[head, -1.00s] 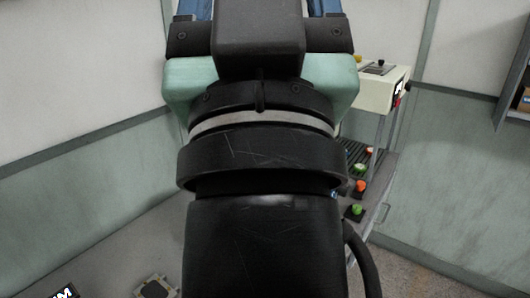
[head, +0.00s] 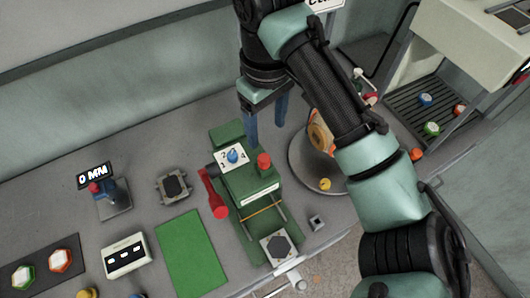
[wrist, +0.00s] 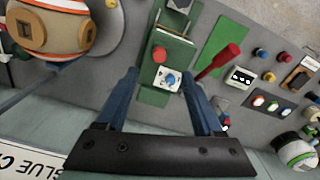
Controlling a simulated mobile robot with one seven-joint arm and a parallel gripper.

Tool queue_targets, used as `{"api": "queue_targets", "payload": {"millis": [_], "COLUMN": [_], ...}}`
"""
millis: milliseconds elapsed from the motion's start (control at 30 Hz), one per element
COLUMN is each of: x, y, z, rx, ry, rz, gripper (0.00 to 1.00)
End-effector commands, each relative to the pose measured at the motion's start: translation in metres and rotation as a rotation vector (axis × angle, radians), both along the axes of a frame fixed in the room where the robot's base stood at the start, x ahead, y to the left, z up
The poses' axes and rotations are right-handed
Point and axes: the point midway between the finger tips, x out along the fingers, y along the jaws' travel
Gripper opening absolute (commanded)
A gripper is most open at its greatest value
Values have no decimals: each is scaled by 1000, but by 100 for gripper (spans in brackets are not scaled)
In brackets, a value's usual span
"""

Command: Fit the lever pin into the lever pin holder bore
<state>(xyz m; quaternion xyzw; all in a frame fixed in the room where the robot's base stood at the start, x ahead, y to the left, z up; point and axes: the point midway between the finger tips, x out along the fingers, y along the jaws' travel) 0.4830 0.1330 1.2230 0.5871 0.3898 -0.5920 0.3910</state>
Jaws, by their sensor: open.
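The green press (head: 262,205) stands on the bench, with a red button (head: 264,161) and a white plate with a blue knob (head: 232,157) on top. A red lever (head: 212,195) slants along its left side, its upper end close to a dark part. The lever also shows in the wrist view (wrist: 220,62), beside the white plate. I cannot make out the lever pin or the holder bore. My gripper (head: 266,136) is open and empty, fingers pointing down, at the back of the press. In the wrist view my gripper (wrist: 163,90) has the button and plate between its fingers.
A round grey tray (head: 300,172) with an orange-and-white ball (head: 320,132) is right of the press. A green mat (head: 192,252), a white box (head: 127,256) and a "0 MM" gauge (head: 113,195) lie left. A slatted rack (head: 433,112) is at right.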

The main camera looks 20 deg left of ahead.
Motion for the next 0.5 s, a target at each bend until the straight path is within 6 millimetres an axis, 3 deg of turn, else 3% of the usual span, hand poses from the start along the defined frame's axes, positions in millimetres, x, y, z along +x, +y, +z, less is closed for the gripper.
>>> {"api": "queue_targets", "payload": {"millis": [200, 500], "x": [-1, 0], "y": [2, 3], "z": [-42, -63], "rx": [7, 7], "ry": [3, -2], "rz": [0, 1], "gripper": [69, 69]}}
